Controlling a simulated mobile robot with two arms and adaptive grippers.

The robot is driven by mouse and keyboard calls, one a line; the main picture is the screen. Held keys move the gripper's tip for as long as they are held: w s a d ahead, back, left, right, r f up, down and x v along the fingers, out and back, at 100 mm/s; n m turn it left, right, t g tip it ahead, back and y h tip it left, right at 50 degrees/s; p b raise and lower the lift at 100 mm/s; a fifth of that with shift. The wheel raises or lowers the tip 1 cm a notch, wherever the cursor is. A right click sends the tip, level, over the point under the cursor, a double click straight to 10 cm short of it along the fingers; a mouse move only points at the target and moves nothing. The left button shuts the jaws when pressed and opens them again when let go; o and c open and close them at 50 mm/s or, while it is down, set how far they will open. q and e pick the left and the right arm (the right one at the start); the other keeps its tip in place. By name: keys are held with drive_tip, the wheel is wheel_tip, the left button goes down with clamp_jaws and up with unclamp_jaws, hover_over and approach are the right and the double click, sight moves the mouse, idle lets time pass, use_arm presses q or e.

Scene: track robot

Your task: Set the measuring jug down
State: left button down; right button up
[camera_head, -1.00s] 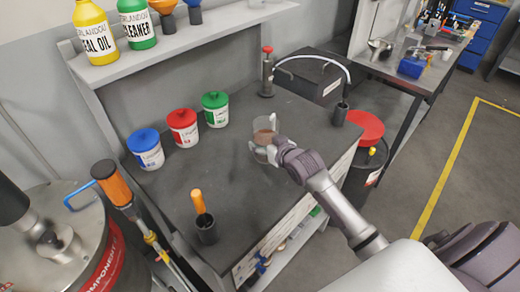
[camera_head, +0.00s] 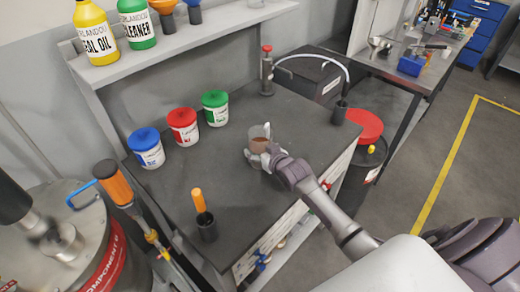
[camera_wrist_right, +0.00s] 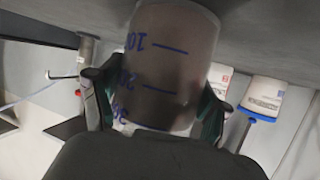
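The clear measuring jug (camera_head: 260,137) with brown contents is near the right side of the dark workbench (camera_head: 245,190). My right gripper (camera_head: 262,158) has its fingers around the jug from the near side. In the right wrist view the jug (camera_wrist_right: 172,65) fills the space between the fingers (camera_wrist_right: 155,110), with blue volume marks facing me. The gripper looks shut on it. The jug looks upright, its base close to the bench top; I cannot tell whether it touches. My left gripper is not in view.
Blue (camera_head: 146,150), red (camera_head: 183,127) and green-lidded (camera_head: 215,108) tubs stand left of the jug. An orange-handled tool in a dark cup (camera_head: 206,226) is at the front. A pump bottle (camera_head: 267,75) stands behind. The bench between them is clear.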

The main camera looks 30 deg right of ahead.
drive_tip(key=o, duration=0.4)
drive_tip(key=shift+r, duration=0.15)
drive_tip(key=v, duration=1.2)
drive_tip(key=shift+b, duration=0.4)
drive_tip(key=shift+s, duration=0.1)
